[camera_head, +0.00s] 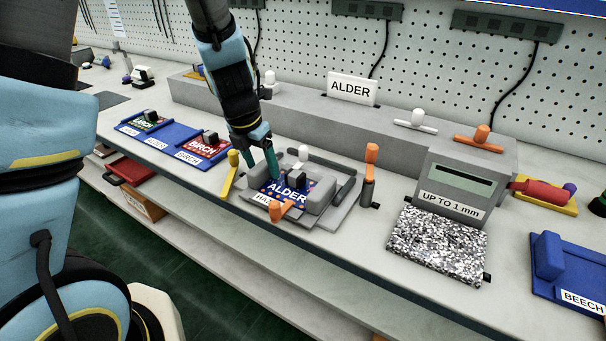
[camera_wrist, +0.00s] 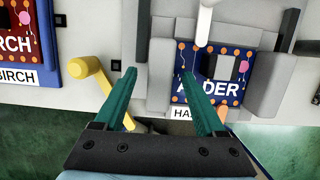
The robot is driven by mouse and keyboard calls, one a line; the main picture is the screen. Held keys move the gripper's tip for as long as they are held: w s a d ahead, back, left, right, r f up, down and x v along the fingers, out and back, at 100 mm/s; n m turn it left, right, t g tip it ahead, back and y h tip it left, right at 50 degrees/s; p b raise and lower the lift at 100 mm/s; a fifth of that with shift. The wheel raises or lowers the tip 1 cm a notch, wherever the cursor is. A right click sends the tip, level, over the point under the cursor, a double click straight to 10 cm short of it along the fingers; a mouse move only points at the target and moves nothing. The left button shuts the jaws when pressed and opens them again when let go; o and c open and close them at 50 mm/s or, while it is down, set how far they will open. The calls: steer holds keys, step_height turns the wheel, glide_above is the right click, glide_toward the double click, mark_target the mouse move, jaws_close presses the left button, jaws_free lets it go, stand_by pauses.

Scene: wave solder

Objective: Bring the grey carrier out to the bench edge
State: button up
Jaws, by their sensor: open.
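The grey carrier (camera_head: 323,203) sits on the bench, close to the front edge, with a label reading "HAZ…", partly hidden. It holds a blue board (camera_head: 273,188) marked ALDER with a black block on it. My gripper (camera_head: 262,163) is open, pointing down at the carrier's left side. In the wrist view, the open fingers (camera_wrist: 160,73) appear on either side of the carrier's left grey block (camera_wrist: 162,58). The right finger overlaps the ALDER board (camera_wrist: 222,88); the left one is just outside the block. I cannot tell whether they touch anything.
A yellow handle (camera_head: 230,176) stands left of the carrier, an orange-topped post (camera_head: 370,165) right. An orange handle (camera_head: 284,211) is at its front. Blue trays with LARCH and BIRCH (camera_head: 203,146) boards lie left. A grey "UP TO 1 mm" box (camera_head: 455,180) stands right.

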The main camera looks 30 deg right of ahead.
steer(key=p+v, duration=0.2)
steer(key=v, duration=0.8)
steer(key=shift+p, duration=0.35)
steer(key=s+a+m+y, duration=0.1)
steer(key=a+m+y, duration=0.1)
steer(key=a+m, duration=2.3)
steer(key=shift+a, duration=0.3)
steer(key=shift+s+d, duration=0.1)
steer(key=shift+s, duration=0.1)
